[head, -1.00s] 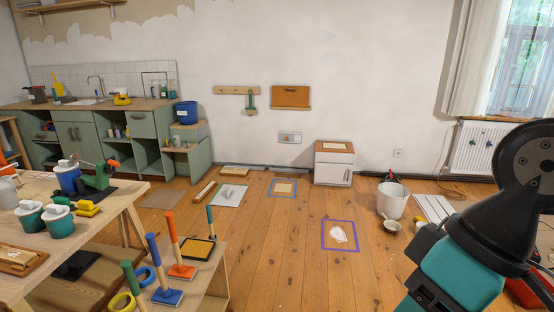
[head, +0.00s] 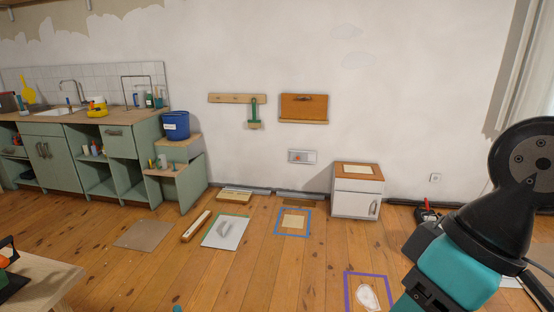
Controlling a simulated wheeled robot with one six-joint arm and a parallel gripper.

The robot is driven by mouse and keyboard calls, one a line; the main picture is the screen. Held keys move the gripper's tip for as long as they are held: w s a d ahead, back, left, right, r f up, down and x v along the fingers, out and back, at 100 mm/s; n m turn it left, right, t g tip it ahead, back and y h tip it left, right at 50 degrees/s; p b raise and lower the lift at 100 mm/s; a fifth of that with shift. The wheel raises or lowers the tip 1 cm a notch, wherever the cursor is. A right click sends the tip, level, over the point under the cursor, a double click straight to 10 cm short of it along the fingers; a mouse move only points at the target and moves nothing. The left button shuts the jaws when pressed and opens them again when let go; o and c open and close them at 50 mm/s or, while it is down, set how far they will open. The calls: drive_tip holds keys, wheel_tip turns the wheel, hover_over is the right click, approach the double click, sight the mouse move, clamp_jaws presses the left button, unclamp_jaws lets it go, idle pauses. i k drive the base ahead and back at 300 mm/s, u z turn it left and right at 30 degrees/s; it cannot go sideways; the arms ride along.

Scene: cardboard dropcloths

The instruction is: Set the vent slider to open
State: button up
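A small pale grey panel (head: 312,157), which looks like the vent, is mounted low on the white wall in the head view, right of centre. A small orange part, likely its slider (head: 298,157), shows left of the panel's middle; it is too small to read its setting. My arm's black and teal links fill the right edge, well to the right of the panel and nearer the camera. My gripper's fingers do not show.
A white cabinet with a wooden top (head: 356,190) stands right of the panel. Below lie a blue-taped square (head: 279,222), a white board (head: 216,232) and a purple-taped frame (head: 348,292). Green kitchen units (head: 110,165) stand left.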

sight(294, 156)
drive_tip(key=u, duration=0.1)
drive_tip(key=i, duration=5.1)
drive_tip(key=u, duration=0.1)
